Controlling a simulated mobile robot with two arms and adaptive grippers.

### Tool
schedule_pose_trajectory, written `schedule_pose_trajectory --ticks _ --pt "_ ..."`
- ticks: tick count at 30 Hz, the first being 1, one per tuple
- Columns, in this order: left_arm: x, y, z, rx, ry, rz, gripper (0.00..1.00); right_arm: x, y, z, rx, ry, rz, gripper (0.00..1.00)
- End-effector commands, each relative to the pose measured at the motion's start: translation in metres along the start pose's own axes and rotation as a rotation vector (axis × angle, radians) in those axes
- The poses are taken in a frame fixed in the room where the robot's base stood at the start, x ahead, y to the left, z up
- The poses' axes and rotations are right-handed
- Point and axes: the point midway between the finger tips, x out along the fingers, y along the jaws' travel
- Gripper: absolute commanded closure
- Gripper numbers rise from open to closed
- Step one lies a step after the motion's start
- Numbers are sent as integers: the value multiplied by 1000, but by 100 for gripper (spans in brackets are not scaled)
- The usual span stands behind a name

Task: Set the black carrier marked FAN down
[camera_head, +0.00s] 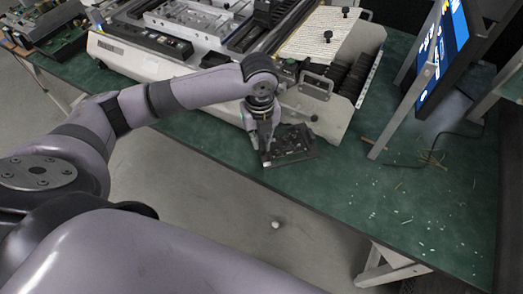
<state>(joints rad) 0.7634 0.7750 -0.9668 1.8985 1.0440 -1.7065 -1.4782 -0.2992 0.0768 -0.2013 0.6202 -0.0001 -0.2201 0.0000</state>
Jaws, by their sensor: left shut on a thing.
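A flat black carrier (292,146) is at the front edge of the green table, in front of the white machine. Its marking is too small to read. My left gripper (265,150) points down and is shut on the carrier's left side. The carrier looks close to the table top; I cannot tell if it touches it. The fingertips are partly hidden against the dark carrier. My right gripper is not in view.
The white machine (150,69) fills the back of the green table (400,212). A monitor (442,52) on a metal frame stands to the right. Wooden sticks (433,159) and white scraps lie on the table's right part. The table is clear just right of the carrier.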

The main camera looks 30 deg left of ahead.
Motion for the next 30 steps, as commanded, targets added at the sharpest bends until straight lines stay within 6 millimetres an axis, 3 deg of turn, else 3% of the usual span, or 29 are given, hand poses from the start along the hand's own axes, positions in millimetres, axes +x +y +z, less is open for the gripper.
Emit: schedule_pose_trajectory --ticks 11,18,30 --pt "24 -1 1 -1 1 1 100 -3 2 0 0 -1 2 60" --pt "62 0 0 -1 3 3 100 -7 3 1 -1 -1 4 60" --pt "71 -3 4 1 0 0 100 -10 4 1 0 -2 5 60"
